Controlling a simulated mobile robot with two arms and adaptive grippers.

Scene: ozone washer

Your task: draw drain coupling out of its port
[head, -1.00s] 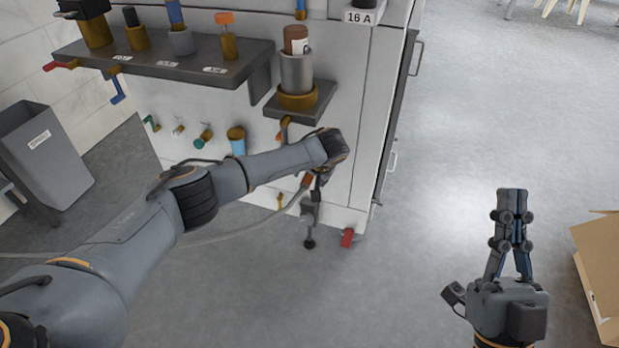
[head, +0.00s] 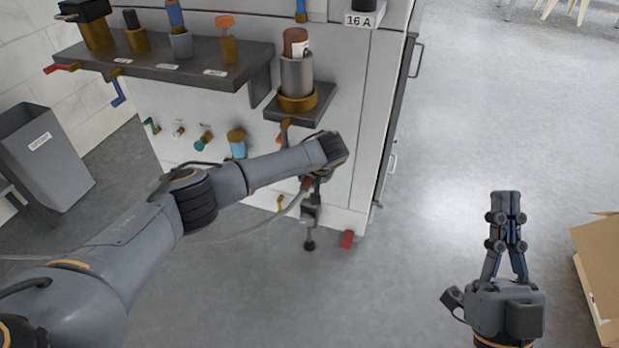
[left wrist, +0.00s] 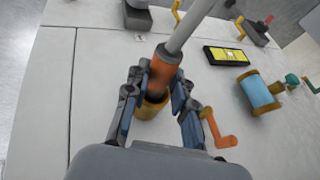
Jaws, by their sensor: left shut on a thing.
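The drain coupling (left wrist: 163,66) is an orange-brown sleeve with a grey hose (left wrist: 192,22) coming out of its far end. In the left wrist view my left gripper (left wrist: 155,92) is shut on it, one finger on each side. The coupling's lower end is at the brass-coloured port (left wrist: 150,110) in the white panel; the fingers partly hide this, so I cannot tell how deep it sits. In the head view my left gripper (head: 312,185) is low at the cabinet front, mostly hidden by its own wrist. My right gripper (head: 507,198) is empty, its fingers together, over the open floor.
An orange lever (left wrist: 218,132) is close beside my left gripper's finger, and a blue cylinder (left wrist: 258,92) is further right. A small shelf (head: 318,103) with a grey cup is above my left wrist. A cardboard box (head: 597,270) is at far right. Floor between is clear.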

